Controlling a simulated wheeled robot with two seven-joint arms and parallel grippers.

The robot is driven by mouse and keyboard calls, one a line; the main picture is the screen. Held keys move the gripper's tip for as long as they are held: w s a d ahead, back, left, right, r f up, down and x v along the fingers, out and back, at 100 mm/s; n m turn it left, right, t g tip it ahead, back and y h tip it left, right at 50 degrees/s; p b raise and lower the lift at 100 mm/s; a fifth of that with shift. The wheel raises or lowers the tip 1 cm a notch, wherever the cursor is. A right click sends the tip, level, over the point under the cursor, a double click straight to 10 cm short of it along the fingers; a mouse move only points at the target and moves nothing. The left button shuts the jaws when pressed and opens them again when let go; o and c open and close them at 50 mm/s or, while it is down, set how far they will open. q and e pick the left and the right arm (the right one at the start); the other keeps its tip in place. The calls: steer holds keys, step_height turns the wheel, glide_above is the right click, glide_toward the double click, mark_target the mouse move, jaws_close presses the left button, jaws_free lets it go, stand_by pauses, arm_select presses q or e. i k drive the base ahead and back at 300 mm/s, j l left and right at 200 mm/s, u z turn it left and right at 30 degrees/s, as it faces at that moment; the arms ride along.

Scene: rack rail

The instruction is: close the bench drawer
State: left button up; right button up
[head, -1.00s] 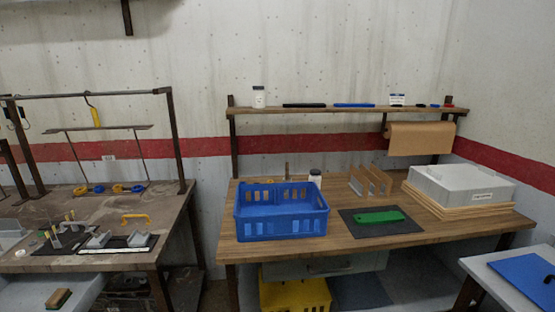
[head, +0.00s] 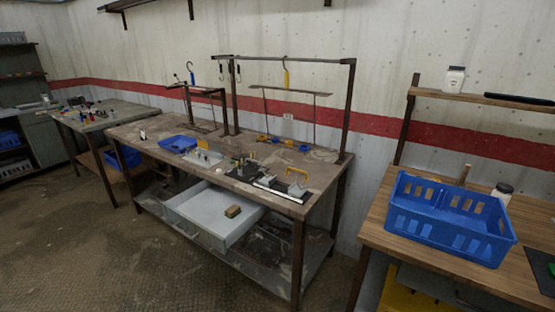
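The bench drawer (head: 207,217) is a light grey open tray. It sticks out from under the brown workbench (head: 157,139) in the middle of the head view. A small brown block or brush (head: 233,211) lies in it. The drawer's front faces the open floor at the left. Neither of my grippers shows in this view.
A wooden bench (head: 460,250) with a blue crate (head: 450,226) stands at the right. A frame with hooks rises from the workbench, which holds several small parts. Another table (head: 108,118) stands at the far left. The floor (head: 70,255) in front is clear.

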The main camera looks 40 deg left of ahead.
mark_target(199, 210)
steer(key=u, duration=2.1)
